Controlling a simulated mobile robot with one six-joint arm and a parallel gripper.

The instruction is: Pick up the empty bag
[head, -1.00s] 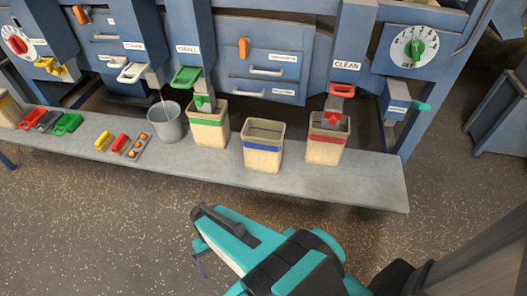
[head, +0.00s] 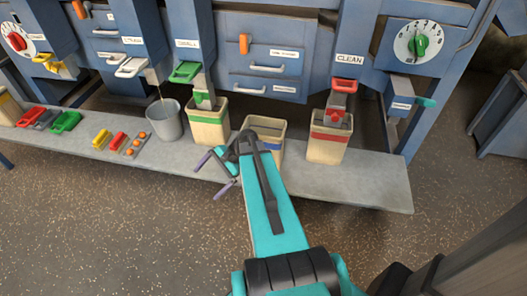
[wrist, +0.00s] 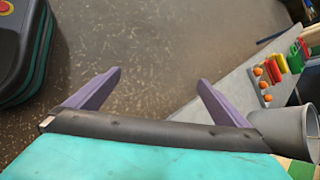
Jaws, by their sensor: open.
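The bag with a blue band (head: 276,138) stands upright on the grey shelf, second from the right end. My arm hides its left and lower parts; its open top shows no filling. A green-banded bag (head: 208,133) stands to its left under a green spout, and a red-banded bag (head: 328,148) to its right under the red spout marked CLEAN. My gripper (head: 209,177) is open and empty, in front of the shelf edge and left of the blue-banded bag. In the wrist view its purple fingers (wrist: 159,76) are spread over bare floor; no bag shows clearly between them.
A grey bucket (head: 164,120) stands on the shelf (head: 370,185) left of the green-banded bag. Trays of coloured pieces (head: 120,142) lie further left. The blue machine with spouts and drawers (head: 265,65) rises behind. The floor in front is clear.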

